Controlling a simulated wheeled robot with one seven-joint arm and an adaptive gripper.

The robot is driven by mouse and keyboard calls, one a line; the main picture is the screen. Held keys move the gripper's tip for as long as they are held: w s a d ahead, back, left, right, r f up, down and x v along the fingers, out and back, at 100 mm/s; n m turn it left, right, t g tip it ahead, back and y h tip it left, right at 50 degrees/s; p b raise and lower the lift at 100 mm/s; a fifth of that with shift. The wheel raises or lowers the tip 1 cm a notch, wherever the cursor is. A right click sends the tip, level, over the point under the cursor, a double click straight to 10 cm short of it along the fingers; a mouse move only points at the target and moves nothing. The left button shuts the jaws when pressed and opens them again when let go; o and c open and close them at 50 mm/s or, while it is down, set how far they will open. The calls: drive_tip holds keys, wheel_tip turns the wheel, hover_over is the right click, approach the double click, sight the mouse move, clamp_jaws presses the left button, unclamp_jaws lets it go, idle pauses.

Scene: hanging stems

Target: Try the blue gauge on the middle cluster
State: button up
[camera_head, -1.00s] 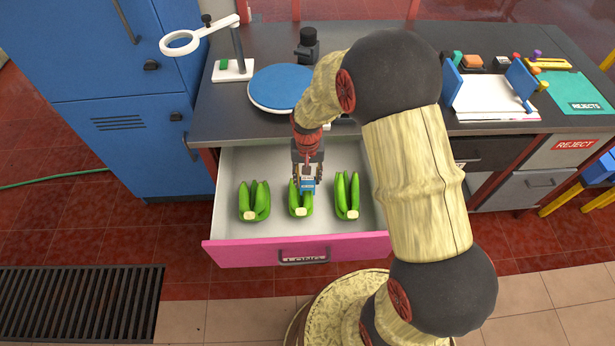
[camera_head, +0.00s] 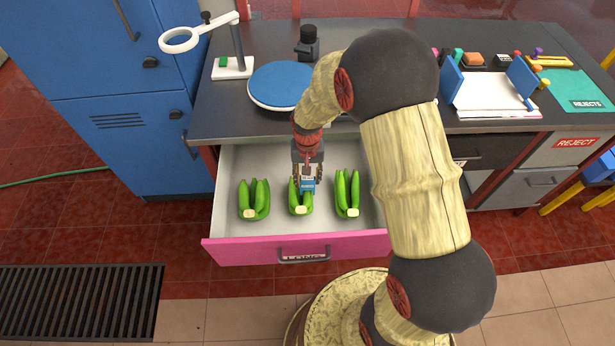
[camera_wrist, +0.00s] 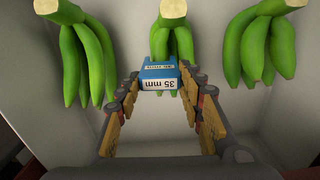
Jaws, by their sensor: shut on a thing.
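The middle cluster (camera_head: 301,207) of green bananas lies in the open drawer (camera_head: 230,165). The gauge is at this cluster and covers part of its fingers in both views; the cluster's cut stem shows in the wrist view (camera_wrist: 172,8). I cannot tell whether gauge and bananas touch.
A left cluster (camera_head: 255,198) and a right cluster (camera_head: 346,192) lie beside the middle one, with bare drawer floor between. The pink drawer front (camera_head: 230,250) stands nearest. The worktop above holds a blue round plate (camera_head: 280,85) and a magnifier stand (camera_head: 238,50).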

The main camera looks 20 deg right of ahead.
drive_tip(key=shift+f+b, duration=0.4)
drive_tip(key=shift+f, duration=0.45)
idle(0.5)
drive_tip(key=shift+r, duration=0.15)
idle(0.4)
drive_tip(key=shift+r+p, duration=3.3)
drive_tip(key=shift+r, duration=0.85)
